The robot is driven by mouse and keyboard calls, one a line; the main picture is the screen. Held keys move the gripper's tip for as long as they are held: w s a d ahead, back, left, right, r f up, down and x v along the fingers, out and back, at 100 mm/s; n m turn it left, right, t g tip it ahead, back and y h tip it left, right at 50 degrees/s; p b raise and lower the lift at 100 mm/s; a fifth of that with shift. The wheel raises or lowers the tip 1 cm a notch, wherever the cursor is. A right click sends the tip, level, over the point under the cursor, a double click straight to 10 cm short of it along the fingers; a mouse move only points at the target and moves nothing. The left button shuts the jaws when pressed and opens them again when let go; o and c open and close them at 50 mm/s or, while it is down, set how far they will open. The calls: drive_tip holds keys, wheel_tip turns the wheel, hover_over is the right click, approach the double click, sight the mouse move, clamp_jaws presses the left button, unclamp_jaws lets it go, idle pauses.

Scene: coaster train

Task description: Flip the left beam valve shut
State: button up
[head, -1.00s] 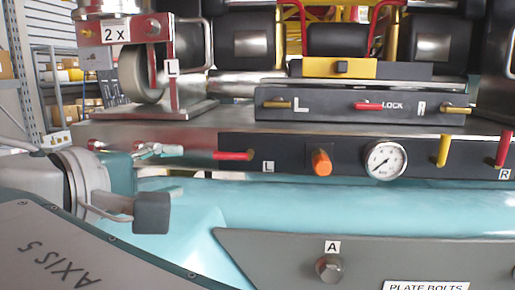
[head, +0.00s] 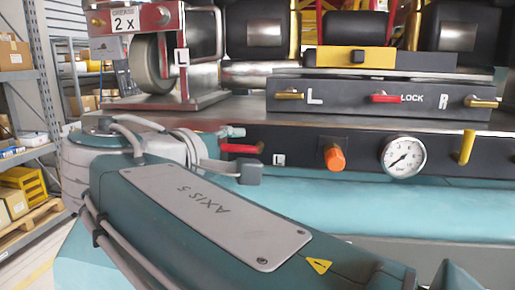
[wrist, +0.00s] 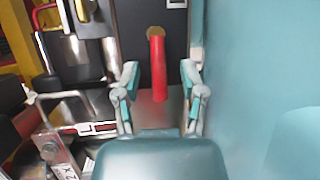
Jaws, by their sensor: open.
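The left beam valve is a red lever (head: 240,148) on the dark lower panel, beside the white "L" label (head: 279,159). It lies sideways, level with the panel's length. In the wrist view the red lever (wrist: 158,68) runs from a brass-coloured pivot (wrist: 156,32) into the space between my fingers. My gripper (head: 236,151) is open, with one finger above the lever and one below it. In the wrist view my gripper (wrist: 160,80) has a finger on each side, with visible gaps to the lever.
An orange knob (head: 334,158), a gauge (head: 403,157) and an upright yellow lever (head: 466,147) are farther right on the panel. The upper panel has a red lever (head: 384,97) marked LOCK. A wheel bracket (head: 200,100) stands above my gripper. Shelves (head: 40,80) are at left.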

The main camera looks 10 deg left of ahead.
drive_tip(key=shift+a+f, duration=0.1)
drive_tip(key=shift+a, duration=0.45)
drive_tip(key=shift+d, duration=0.15)
clamp_jaws()
drive_tip(key=shift+d, duration=0.1)
drive_tip(key=shift+d, duration=0.1)
